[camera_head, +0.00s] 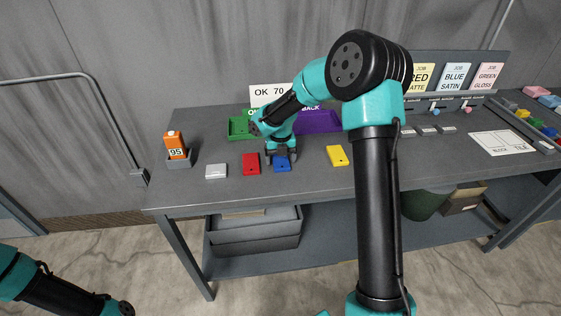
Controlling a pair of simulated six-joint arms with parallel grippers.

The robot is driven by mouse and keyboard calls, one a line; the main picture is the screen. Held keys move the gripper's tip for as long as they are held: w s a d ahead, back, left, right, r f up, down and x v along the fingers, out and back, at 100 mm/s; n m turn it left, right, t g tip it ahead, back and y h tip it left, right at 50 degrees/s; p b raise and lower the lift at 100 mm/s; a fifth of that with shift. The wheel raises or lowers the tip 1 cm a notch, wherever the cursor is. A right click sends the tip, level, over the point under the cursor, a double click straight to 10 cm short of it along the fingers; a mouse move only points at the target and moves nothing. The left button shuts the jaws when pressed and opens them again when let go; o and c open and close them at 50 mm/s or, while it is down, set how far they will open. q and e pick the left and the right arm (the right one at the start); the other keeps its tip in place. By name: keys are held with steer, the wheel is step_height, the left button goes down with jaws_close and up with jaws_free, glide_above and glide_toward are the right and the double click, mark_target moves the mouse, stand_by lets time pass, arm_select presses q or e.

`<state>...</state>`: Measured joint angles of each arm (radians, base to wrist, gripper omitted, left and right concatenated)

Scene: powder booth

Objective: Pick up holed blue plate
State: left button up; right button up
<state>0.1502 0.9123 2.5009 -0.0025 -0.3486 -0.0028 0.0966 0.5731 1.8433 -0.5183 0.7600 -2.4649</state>
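The blue plate (282,167) lies on the grey table between a red plate and a yellow plate, with a small dark hole near its front edge. My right gripper (281,157) is directly over its back part, pointing down, with its fingers at or just above it. The gripper hides the back of the plate. I cannot tell whether the fingers touch it or how far apart they are. My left arm shows at the bottom left, away from the table, and its gripper is not in view.
Behind are a green tray (239,127) and a purple tray (318,122). Bare table lies between blue and yellow.

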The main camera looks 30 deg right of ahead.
mark_target(280, 159)
steer(key=c, duration=0.9)
steer(key=shift+r, duration=0.15)
steer(key=shift+r, duration=1.4)
steer(key=shift+s+a+r, duration=0.1)
steer(key=shift+s+r, duration=0.05)
steer(key=shift+r, duration=0.15)
steer(key=s+a, duration=0.2)
steer(key=s, duration=0.2)
steer(key=s+a+r, duration=0.1)
steer(key=s+a, duration=0.2)
steer(key=s, duration=0.2)
steer(key=s+a, duration=0.3)
steer(key=s, duration=0.1)
steer(key=shift+s+a+r, duration=0.1)
steer(key=shift+s+r, duration=0.1)
